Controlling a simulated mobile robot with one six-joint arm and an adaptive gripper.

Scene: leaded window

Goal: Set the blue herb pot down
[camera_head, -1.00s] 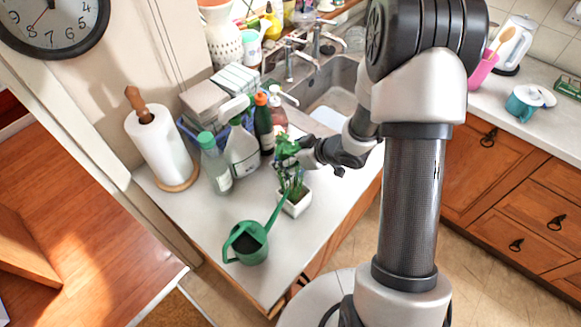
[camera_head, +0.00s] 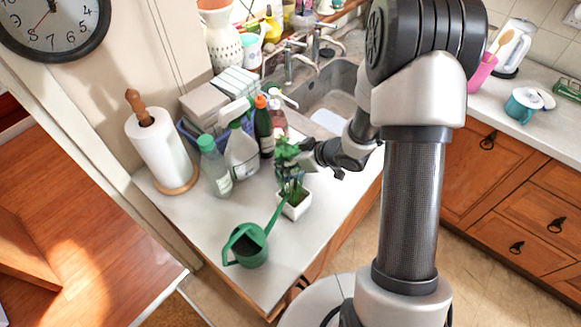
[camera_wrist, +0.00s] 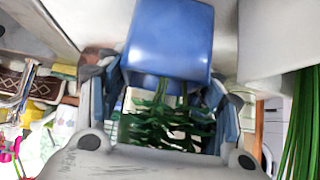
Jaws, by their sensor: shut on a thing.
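The blue herb pot (camera_wrist: 170,38) fills the upper middle of the wrist view, with its green leaves (camera_wrist: 165,125) toward my gripper's base. My gripper (camera_head: 304,160) is shut on the pot, one finger on each side of it. In the head view the leafy herb (camera_head: 286,152) shows at my gripper's tip, above the counter (camera_head: 208,218). Only a little blue shows below the leaves there. Whether the pot's base touches the counter I cannot tell.
A white square pot with a plant (camera_head: 297,208) stands very close in front of the herb. A green watering can (camera_head: 247,246) is nearer the counter's front. Spray bottles (camera_head: 241,155), a paper towel roll (camera_head: 160,150) and the sink (camera_head: 335,95) lie around and behind.

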